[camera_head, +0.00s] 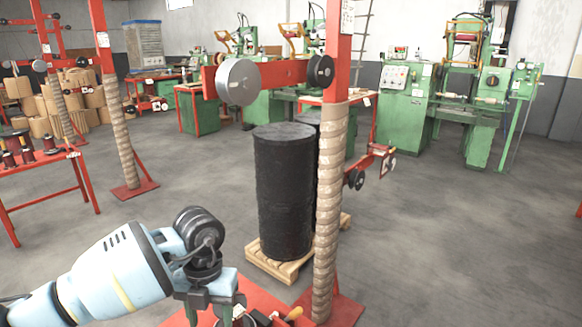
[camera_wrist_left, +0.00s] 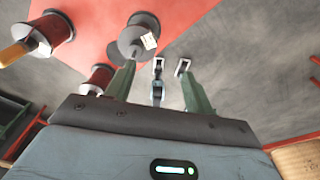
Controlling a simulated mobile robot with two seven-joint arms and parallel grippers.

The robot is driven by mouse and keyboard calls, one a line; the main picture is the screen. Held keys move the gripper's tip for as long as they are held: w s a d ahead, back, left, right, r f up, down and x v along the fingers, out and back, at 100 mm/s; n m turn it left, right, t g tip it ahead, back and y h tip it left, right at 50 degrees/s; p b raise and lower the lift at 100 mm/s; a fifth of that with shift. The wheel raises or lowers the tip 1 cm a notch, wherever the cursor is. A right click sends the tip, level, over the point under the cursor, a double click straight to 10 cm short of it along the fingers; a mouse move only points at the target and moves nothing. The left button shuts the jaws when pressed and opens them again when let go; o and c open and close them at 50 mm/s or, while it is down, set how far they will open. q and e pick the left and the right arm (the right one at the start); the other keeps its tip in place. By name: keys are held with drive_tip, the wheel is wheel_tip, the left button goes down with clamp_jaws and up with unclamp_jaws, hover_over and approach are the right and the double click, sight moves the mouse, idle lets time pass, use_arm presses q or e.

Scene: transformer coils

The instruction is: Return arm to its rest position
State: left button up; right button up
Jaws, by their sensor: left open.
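My left gripper (camera_head: 210,308) is low in the head view, pointing down over the red table (camera_head: 262,298) at the bottom edge. It also shows in the left wrist view (camera_wrist_left: 157,72), with its two green fingers spread apart. I see nothing clamped between them. A small grey-blue part (camera_wrist_left: 158,82) appears in the gap, but I cannot tell what it is. A grey spool (camera_wrist_left: 138,36) with a white label lies just beyond the left finger. Dark red spools (camera_wrist_left: 52,32) stand on the red tabletop. My right gripper is not in view.
A red post wrapped in tan rope (camera_head: 329,200) rises right of my left arm. Behind the table, a black drum (camera_head: 284,190) stands on a wooden pallet (camera_head: 282,268). An orange handle (camera_head: 294,313) lies on the table. Grey floor (camera_head: 450,240) is open at right.

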use_arm(q)
drive_tip(key=s+d+f+m+g+h+p, duration=0.1)
drive_tip(key=s+d+f+g+h+p, duration=0.15)
drive_tip(key=s+d+h, duration=1.1)
drive_tip(key=s+d+r+n+t+h+p, duration=0.2)
drive_tip(key=s+d+r+n+t+h, duration=0.15)
drive_tip(key=d+r+n+h, duration=0.3)
drive_tip(key=s+a+f+n+t+y+p, duration=0.1)
drive_tip(key=a+f+n+t+y, duration=0.3)
drive_tip(key=a+n+t+y, duration=0.5)
drive_tip(key=a+f+n+t+y+p, duration=0.2)
drive_tip(key=a+f+n+t, duration=0.4)
drive_tip(key=n, duration=0.7)
drive_tip(key=s+a+f+n+g+y+p, duration=0.1)
drive_tip(key=s+a+f+n+g+y, duration=0.2)
drive_tip(key=s, duration=0.6)
drive_tip(key=s+a+f+n+g+y, duration=0.2)
drive_tip(key=s+a+f+n+y, duration=0.2)
drive_tip(key=s+a+f, duration=0.2)
drive_tip(key=s+f, duration=0.2)
drive_tip(key=s, duration=0.2)
drive_tip(key=shift+s+a+g+p, duration=0.25)
drive_tip(key=shift+a+g+p, duration=0.05)
drive_tip(key=shift+g+p, duration=0.1)
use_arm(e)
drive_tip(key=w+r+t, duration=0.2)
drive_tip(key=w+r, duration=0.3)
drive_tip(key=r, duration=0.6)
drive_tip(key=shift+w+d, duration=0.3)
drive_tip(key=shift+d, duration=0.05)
